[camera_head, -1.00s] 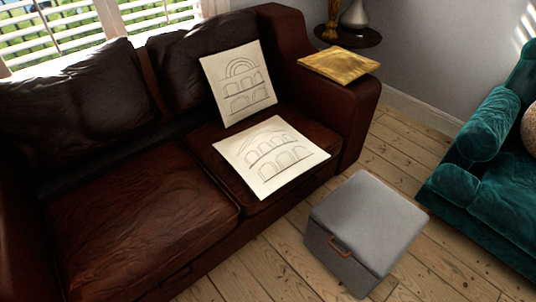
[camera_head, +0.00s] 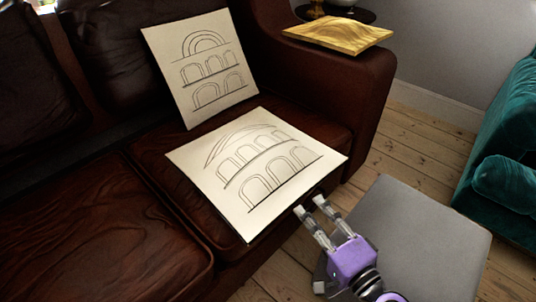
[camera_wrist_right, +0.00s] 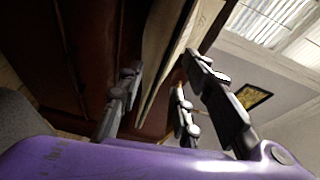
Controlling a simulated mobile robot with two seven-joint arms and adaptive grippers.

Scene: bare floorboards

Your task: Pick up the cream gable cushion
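Two cream cushions with line drawings of arches are on the brown leather sofa. One cushion (camera_head: 245,165) lies on the seat, its drawing showing a wide low arc over rows of arches. The other cushion (camera_head: 202,68) leans upright against the backrest, with a rounded arch at its top. I cannot tell for sure which is the gable one. My right gripper (camera_head: 310,206) is open and empty at the lying cushion's front right edge; I cannot tell whether it touches. In the right wrist view, a cream cushion edge (camera_wrist_right: 172,45) shows beyond the spread fingers (camera_wrist_right: 165,95). My left gripper is out of view.
The brown sofa (camera_head: 110,225) has a thick right armrest with a gold cushion (camera_head: 338,34) on top. A grey ottoman (camera_head: 425,225) stands below my right gripper. A teal sofa (camera_head: 510,160) is at the right. Bare floorboards (camera_head: 420,140) show between them.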

